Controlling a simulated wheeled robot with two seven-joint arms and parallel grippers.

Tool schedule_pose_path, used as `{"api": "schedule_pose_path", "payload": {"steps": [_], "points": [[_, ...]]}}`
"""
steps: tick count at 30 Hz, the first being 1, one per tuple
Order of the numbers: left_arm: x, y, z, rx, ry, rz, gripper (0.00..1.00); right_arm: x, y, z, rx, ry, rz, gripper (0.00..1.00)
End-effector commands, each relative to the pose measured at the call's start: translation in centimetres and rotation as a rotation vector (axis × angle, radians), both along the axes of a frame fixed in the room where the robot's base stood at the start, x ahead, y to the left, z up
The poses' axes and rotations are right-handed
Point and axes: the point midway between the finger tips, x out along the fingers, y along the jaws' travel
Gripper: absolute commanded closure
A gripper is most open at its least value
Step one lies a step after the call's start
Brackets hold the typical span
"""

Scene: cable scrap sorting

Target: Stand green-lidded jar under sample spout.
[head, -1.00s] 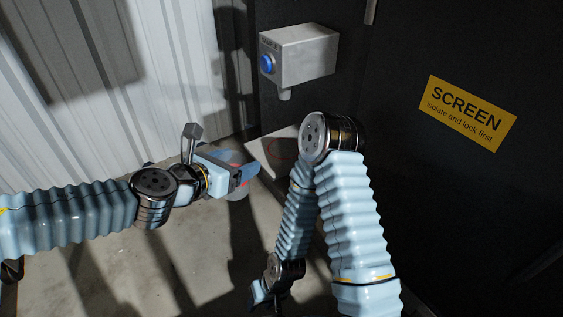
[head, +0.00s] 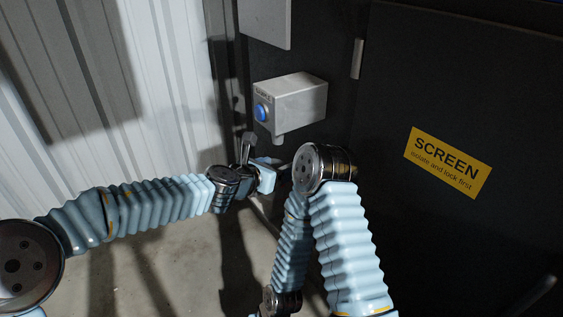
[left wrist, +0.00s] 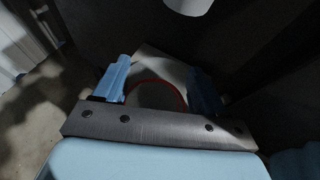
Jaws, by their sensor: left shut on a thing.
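My left gripper (head: 280,168) is at the shelf below the sample box, partly hidden by my right arm's elbow. In the left wrist view its two blue fingers (left wrist: 160,88) stand apart, shut on a dim, round, greyish thing, the jar (left wrist: 153,97). Its green lid cannot be made out, and the jar is not clear in the head view. The sample spout (head: 278,140) is the short stub under the grey box, above and close to the gripper. A pale round end, likely the spout, shows at the top of the left wrist view (left wrist: 188,5). My right gripper is out of view.
The grey sample box (head: 297,103) has a blue button (head: 262,112). A red ring (left wrist: 181,94) is marked on the pale shelf (left wrist: 150,56). A dark cabinet with a yellow SCREEN sign (head: 447,163) fills the right. A corrugated wall (head: 160,70) stands left.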

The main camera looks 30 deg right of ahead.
Motion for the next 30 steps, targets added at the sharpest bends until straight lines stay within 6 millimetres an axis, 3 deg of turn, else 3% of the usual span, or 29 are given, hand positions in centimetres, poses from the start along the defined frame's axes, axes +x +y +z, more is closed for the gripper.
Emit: {"api": "schedule_pose_path", "payload": {"steps": [5, 7, 17, 18, 21, 22, 30], "points": [[1.1, -2.6, 0.3, 0.0, 0.001, -0.002, 0.6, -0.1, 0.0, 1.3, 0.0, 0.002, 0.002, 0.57], [1.2, -2.3, -0.6, 0.0, 0.002, 0.001, 0.6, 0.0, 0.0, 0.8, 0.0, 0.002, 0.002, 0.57], [1.1, -2.3, -0.9, 0.0, 0.001, 0.0, 0.6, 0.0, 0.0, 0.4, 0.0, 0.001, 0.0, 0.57], [1.1, -2.3, -0.7, -0.001, 0.001, -0.001, 0.23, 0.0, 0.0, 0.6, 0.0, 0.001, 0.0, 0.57], [1.1, -2.3, -0.7, -0.001, 0.001, -0.001, 0.07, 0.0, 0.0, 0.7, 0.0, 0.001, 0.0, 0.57], [1.1, -2.3, -0.7, -0.001, 0.001, -0.001, 0.03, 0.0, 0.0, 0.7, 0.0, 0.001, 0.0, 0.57], [1.1, -2.3, -0.6, -0.001, 0.001, -0.001, 0.03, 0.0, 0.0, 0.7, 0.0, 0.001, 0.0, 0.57]]}}
